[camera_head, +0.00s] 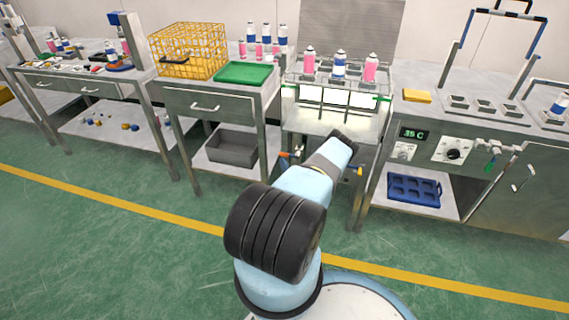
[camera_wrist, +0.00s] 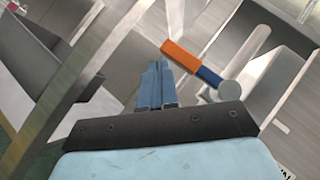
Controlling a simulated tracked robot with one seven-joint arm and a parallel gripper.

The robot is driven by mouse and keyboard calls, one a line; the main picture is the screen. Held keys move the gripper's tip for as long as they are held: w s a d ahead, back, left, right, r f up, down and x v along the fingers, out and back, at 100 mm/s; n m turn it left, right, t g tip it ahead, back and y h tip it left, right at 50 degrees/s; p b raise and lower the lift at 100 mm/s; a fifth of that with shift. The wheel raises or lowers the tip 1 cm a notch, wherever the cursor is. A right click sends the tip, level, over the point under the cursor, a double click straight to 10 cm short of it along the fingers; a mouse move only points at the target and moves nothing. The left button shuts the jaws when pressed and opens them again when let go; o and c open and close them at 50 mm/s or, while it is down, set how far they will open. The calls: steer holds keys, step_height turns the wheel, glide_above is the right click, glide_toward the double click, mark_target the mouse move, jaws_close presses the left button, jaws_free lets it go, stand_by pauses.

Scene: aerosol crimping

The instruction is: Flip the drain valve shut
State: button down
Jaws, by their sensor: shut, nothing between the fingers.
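A valve with a lever shows in the wrist view; the lever has an orange grip (camera_wrist: 192,52), a short blue section and a grey round hub (camera_wrist: 231,93). The lever lies slanted, its orange end toward the upper left. My gripper (camera_wrist: 158,66) is shut and empty, its fingertips just left of the orange end. I cannot tell whether they touch. In the head view a small orange handle (camera_head: 284,155) shows left of my forearm, under the central bench. My gripper is hidden there behind my wrist.
The glass-fronted water bath (camera_head: 335,97) has several cans above it. A grey bin (camera_head: 231,148) sits on the left bench's lower shelf, a blue tray (camera_head: 414,189) on the right one. Metal legs and panels crowd close around my gripper. The green floor in front is clear.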

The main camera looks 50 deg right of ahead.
steer(key=s+a+f, duration=0.3)
steer(key=a+f, duration=0.3)
steer(key=f, duration=0.4)
steer(key=shift+a+f, duration=0.15)
steer(key=shift+f, duration=0.25)
steer(key=shift+s, duration=0.15)
